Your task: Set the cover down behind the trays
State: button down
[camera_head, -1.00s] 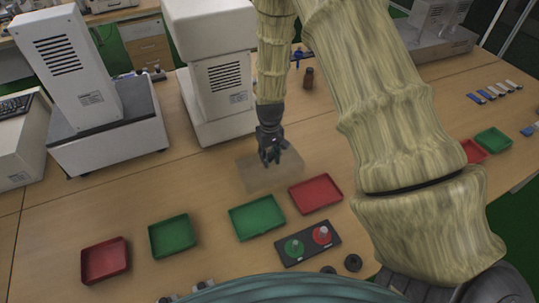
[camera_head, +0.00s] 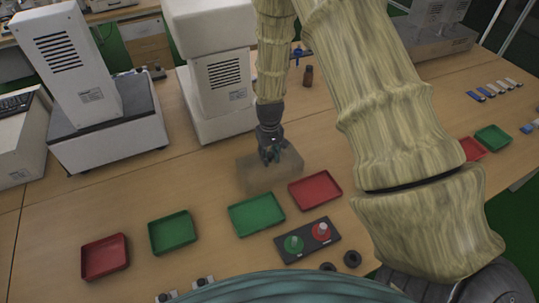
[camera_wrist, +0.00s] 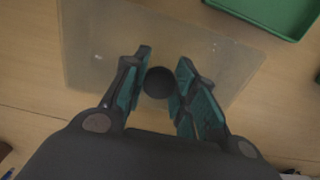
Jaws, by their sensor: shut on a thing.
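The cover (camera_head: 252,178) is a see-through, smoky box. It is just behind the green tray (camera_head: 256,214) and the red tray (camera_head: 315,190) in the head view. My gripper (camera_head: 272,156) is above it, pointing down. In the wrist view my gripper (camera_wrist: 159,84) has its two fingers closed around the round black knob (camera_wrist: 158,83) on top of the cover, and the clear panel (camera_wrist: 100,55) spreads beneath. I cannot tell whether the cover's lower edge touches the table. A corner of the green tray (camera_wrist: 275,12) shows at the wrist view's upper right.
Another green tray (camera_head: 172,232) and red tray (camera_head: 105,257) lie to the left. A black plate with a green and a red disc (camera_head: 307,241) is in front. A white machine (camera_head: 222,88) stands behind the cover, and a small brown bottle (camera_head: 308,76) is farther back.

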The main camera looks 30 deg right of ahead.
jog(key=shift+f, duration=0.15)
jog(key=c, duration=1.1)
grip_release()
jog(key=shift+o, duration=0.2)
